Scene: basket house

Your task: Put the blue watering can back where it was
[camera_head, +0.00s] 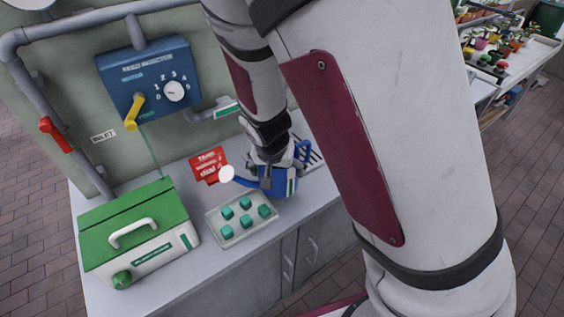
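The blue watering can (279,185) is at the right part of the counter, its white spout end (227,173) pointing left and a blue handle (303,150) showing on its right. My gripper (266,172) reaches down from above, right at the can and overlapping its upper part. The fingers are small and partly hidden against the can, so I cannot tell whether they are shut on it. I also cannot tell whether the can rests on the counter or is slightly raised. A slatted drain grille (311,156) lies just behind and to the right of the can.
A tray of teal cubes (216,221) lies left of the can on the grey counter (205,268). A green-lidded box (133,224) stands further left. A red card (208,165) is behind. A blue dial panel (148,80), yellow lever (134,112) and pipes are on the wall.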

